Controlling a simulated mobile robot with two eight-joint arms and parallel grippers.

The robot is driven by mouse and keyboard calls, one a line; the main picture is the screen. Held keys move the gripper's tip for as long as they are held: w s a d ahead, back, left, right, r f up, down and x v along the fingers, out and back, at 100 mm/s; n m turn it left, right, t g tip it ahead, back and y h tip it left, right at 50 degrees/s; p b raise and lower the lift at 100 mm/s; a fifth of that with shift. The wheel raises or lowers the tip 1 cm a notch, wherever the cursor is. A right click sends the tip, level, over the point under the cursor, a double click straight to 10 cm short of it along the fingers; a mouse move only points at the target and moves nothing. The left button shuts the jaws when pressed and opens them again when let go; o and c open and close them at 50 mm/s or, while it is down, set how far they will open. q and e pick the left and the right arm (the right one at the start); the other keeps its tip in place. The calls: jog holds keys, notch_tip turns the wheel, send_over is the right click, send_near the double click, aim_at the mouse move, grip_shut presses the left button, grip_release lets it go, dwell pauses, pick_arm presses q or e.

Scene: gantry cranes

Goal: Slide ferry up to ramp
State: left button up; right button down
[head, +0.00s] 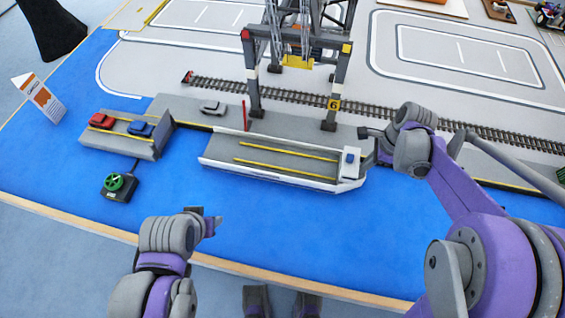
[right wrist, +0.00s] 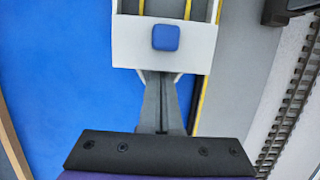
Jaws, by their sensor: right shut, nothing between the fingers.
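The ferry (head: 262,165) is a long grey deck with yellow lines and white sides, on the blue water beside the quay. Its white cabin with a blue square top (head: 349,158) is at the right end. The grey ramp platform (head: 150,146) lies left of it, with blue water between them. A red car (head: 101,120) and a blue car (head: 140,128) stand on it. My right gripper (head: 368,150) is shut and empty at the ferry's cabin end; its fingers (right wrist: 162,100) reach the white cabin (right wrist: 190,50), contact unclear. My left gripper (head: 214,220) is over the front water, its jaws unclear.
A gantry crane (head: 255,75) stands on the quay behind the ferry, over the rails (head: 225,86). A silver car (head: 212,107) is on the quay. A green handwheel on a black box (head: 118,185) is in front of the ramp. Water in front of the ferry is clear.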

send_over(315, 167)
jog(key=a, duration=0.1)
jog(key=shift+w+a, duration=0.1)
jog(key=shift+w, duration=0.1)
pick_arm(q)
jog(key=shift+f, duration=0.3)
dwell(1.9)
pick_arm(e)
jog(key=shift+s+d+r, duration=0.15)
jog(key=shift+d+r, duration=0.05)
jog(key=shift+d, duration=0.4)
pick_arm(q)
notch_tip(315, 167, up, 7)
jog(key=w+p, duration=0.2)
jog(key=p, duration=0.3)
pick_arm(e)
notch_tip(315, 167, up, 10)
pick_arm(q)
jog(key=shift+s, duration=0.1)
